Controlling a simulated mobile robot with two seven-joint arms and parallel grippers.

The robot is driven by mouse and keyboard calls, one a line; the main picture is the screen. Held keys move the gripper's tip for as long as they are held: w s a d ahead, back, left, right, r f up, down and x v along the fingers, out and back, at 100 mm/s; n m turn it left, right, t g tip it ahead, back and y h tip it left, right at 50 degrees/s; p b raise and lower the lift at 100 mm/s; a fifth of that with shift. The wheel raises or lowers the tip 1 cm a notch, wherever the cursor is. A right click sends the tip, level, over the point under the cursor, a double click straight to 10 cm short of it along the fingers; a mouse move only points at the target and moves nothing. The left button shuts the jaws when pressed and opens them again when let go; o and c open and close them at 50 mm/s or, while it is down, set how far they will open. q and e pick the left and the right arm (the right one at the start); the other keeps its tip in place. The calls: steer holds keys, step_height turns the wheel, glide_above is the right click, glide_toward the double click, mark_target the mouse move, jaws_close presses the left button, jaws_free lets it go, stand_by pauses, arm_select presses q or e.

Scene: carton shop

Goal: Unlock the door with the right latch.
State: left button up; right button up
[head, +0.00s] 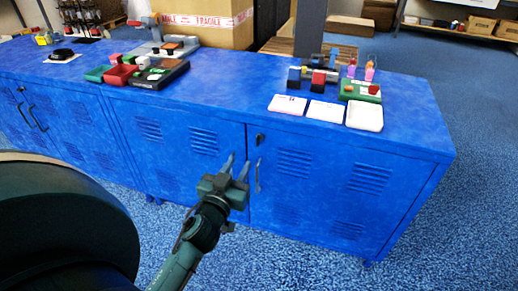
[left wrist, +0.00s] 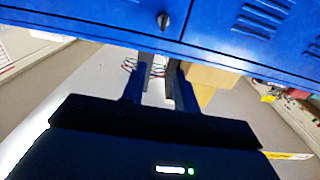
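The blue cabinet (head: 205,115) has vented doors along its front. A small dark latch (head: 260,138) sits near the top left corner of its right-hand door (head: 325,180), above a vertical bar handle (head: 257,176). In the left wrist view a dark latch (left wrist: 163,20) shows on the blue front at the top, beyond the fingertips. My left gripper (head: 236,167) is in front of the door seam, left of the handle and below the latch. Its fingers are apart with nothing seen between them. Contact with the door cannot be told. My right gripper is not in view.
The cabinet top holds red and green trays (head: 121,76), white cards (head: 325,111), small blocks and a green box (head: 361,91). A large carton (head: 205,22) stands behind. Blue carpet (head: 460,210) lies open to the right.

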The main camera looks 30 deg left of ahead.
mark_target(257, 140)
arm_select(q)
steer(key=x, duration=0.4)
steer(key=f+b+x, duration=0.1)
steer(key=x, duration=0.3)
steer(key=f+x, duration=0.1)
steer(key=x, duration=0.4)
steer(key=shift+w+d+f+b, duration=0.1)
steer(key=shift+w+f+b, duration=0.05)
steer(key=shift+b, duration=0.15)
steer(key=shift+c, duration=0.2)
jaws_close()
